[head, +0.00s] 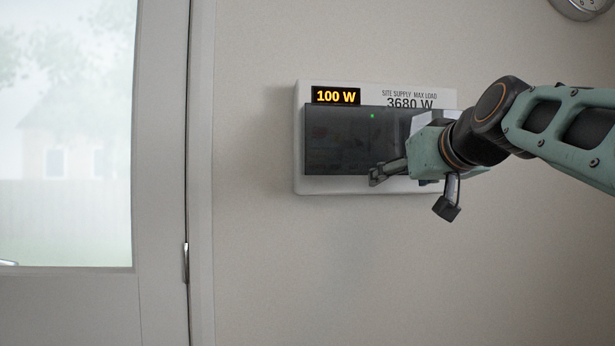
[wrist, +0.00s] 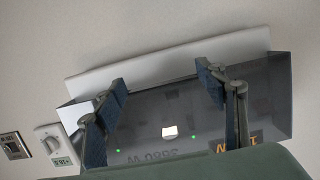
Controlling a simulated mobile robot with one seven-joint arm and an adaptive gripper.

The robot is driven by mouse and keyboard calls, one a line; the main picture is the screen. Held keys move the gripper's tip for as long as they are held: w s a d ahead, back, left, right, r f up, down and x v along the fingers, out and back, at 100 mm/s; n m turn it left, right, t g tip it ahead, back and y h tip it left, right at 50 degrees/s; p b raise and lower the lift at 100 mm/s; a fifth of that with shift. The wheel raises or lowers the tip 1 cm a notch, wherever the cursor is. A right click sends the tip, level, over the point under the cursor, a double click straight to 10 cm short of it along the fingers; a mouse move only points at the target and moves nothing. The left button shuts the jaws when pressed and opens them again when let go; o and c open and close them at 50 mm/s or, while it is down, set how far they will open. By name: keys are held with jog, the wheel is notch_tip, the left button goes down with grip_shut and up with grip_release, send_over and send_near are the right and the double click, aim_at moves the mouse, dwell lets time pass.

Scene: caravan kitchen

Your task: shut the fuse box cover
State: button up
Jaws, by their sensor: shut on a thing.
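The fuse box (head: 376,186) is a white panel on the wall, with a lit "100 W" readout (head: 336,96). Its dark tinted cover (head: 340,145) hangs over the front, and a green light shows through. In the wrist view, the cover (wrist: 165,112) spans the middle, with the white box (wrist: 170,65) beyond it. My gripper (head: 412,192) is at the cover's lower right; its fingers also show in the wrist view (wrist: 162,82), well apart across the cover. It is shut on the cover, though the exact contact is unclear. My wrist hides the box's right part.
A pale door (head: 160,290) with a window stands left of the box. A round dial (head: 582,6) is on the wall at upper right. The wrist view shows a small wall switch (wrist: 13,146) and a white knob plate (wrist: 52,144) beside the box. The wall below is clear.

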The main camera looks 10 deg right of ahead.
jog(key=shift+w+f, duration=0.2)
jog(key=shift+f, duration=0.35)
jog(key=o, duration=1.4)
jog(key=shift+c, duration=0.2)
jog(key=shift+o, duration=1.3)
jog(key=shift+w+f, duration=0.1)
jog(key=shift+w, duration=0.2)
jog(key=shift+o, duration=0.5)
jog(key=shift+s, duration=0.1)
jog(key=shift+r, duration=0.3)
jog(key=shift+s, duration=0.1)
jog(key=v, duration=1.1)
jog(key=shift+s+r, duration=0.15)
jog(key=shift+s, duration=0.25)
